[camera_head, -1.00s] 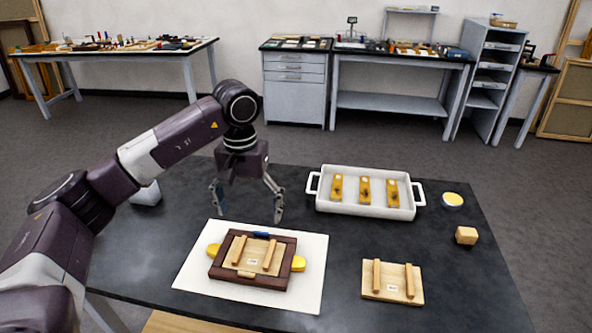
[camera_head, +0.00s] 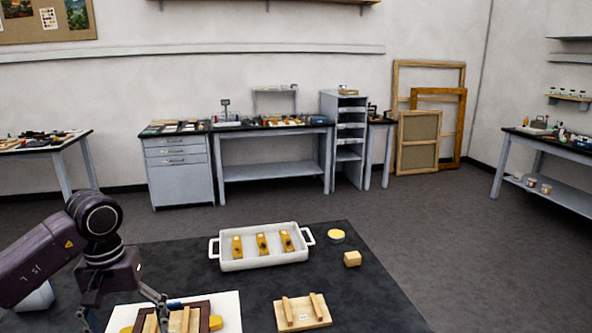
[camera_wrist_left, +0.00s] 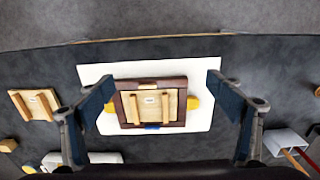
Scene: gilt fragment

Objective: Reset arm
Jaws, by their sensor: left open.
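My left arm comes in from the left in the head view. Its gripper (camera_head: 122,312) is at the lower left, partly cut off by the bottom edge. In the left wrist view the two fingers (camera_wrist_left: 165,105) are wide apart with nothing between them. Below them lies a dark wooden frame (camera_wrist_left: 179,83) with a light wood panel (camera_wrist_left: 150,106) and two bars, on a white sheet (camera_wrist_left: 90,73). Yellow pieces (camera_wrist_left: 193,103) stick out at its sides, and a blue piece (camera_wrist_left: 152,127) shows at one edge. My right gripper is not in view.
A white tray (camera_head: 265,264) holds three yellow-brown pieces. A round yellow-topped dish (camera_head: 336,235), a wooden block (camera_head: 352,258) and a second wood panel with bars (camera_head: 303,313) stand on the black table (camera_head: 365,297). Side benches and leaning frames (camera_head: 418,142) line the back wall.

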